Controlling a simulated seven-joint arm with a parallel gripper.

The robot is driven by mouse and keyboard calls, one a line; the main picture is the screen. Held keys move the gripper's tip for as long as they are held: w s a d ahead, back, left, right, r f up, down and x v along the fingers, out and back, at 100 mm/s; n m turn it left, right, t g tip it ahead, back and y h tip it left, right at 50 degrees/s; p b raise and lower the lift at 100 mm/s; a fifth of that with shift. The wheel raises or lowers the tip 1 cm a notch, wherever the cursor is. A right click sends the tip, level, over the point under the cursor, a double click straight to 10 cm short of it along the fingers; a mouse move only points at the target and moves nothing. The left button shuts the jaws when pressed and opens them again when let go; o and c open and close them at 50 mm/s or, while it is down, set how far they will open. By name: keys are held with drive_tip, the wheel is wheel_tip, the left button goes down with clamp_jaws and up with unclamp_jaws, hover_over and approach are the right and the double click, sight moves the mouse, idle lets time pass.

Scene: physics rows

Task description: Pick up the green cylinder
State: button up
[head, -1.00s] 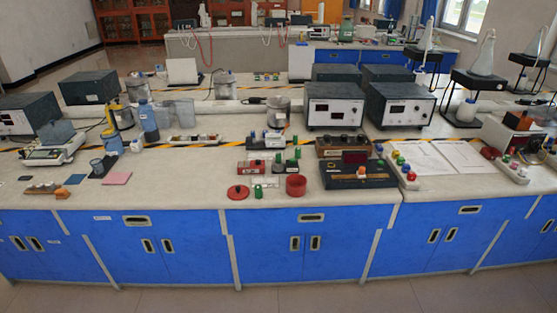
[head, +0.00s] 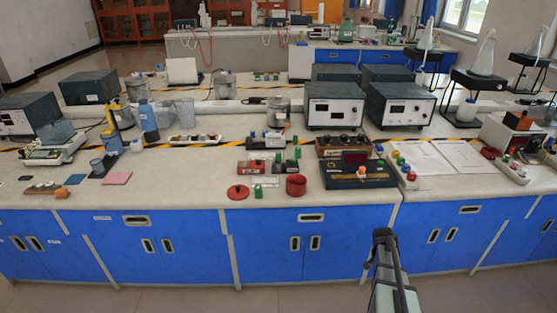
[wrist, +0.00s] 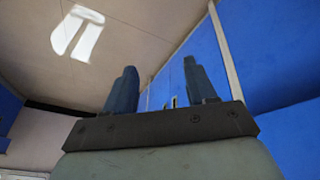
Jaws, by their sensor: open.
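The green cylinder does not show in the wrist view.
A dark box with an orange knob (head: 358,176) sits right of the red cup-like cylinder. Blue cabinet fronts (head: 170,245) lie below the bench edge.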

drive_tip(key=w+d+r+m+t+h, duration=0.1)
drive_tip(key=w+d+r+m+h, duration=0.3)
drive_tip(key=d+r, duration=0.65)
drive_tip(key=w+d+r+m+t+y, duration=0.15)
drive_tip(key=w+d+r, duration=0.5)
drive_tip(key=r, duration=0.65)
drive_tip(key=w+d+r+m+t+h, duration=0.1)
drive_tip(key=w+d+r+m+h, duration=0.25)
drive_tip(key=d+r, duration=0.8)
drive_tip(key=w+a+r+m+y, duration=0.1)
drive_tip(key=w+a+y, duration=0.1)
drive_tip(key=w+a, duration=0.4)
drive_tip(key=w+a+m+y, duration=0.1)
drive_tip(key=w+a+y, duration=0.15)
drive_tip(key=a, duration=0.55)
drive_tip(key=m+g+y, duration=0.2)
drive_tip(key=g+y, duration=0.1)
drive_tip(key=y, duration=0.7)
approach(278, 154)
drive_tip(key=x, duration=0.3)
drive_tip(key=shift+s+a+f+h, duration=0.1)
drive_tip(key=shift+a+f+h, duration=0.15)
drive_tip(key=shift+a, duration=0.2)
drive_tip(key=shift+d+x, duration=0.15)
drive_tip(key=shift+x, duration=1.45)
drive_tip(key=shift+d+x, duration=0.1)
drive_tip(key=shift+x, duration=1.5)
clamp_jaws()
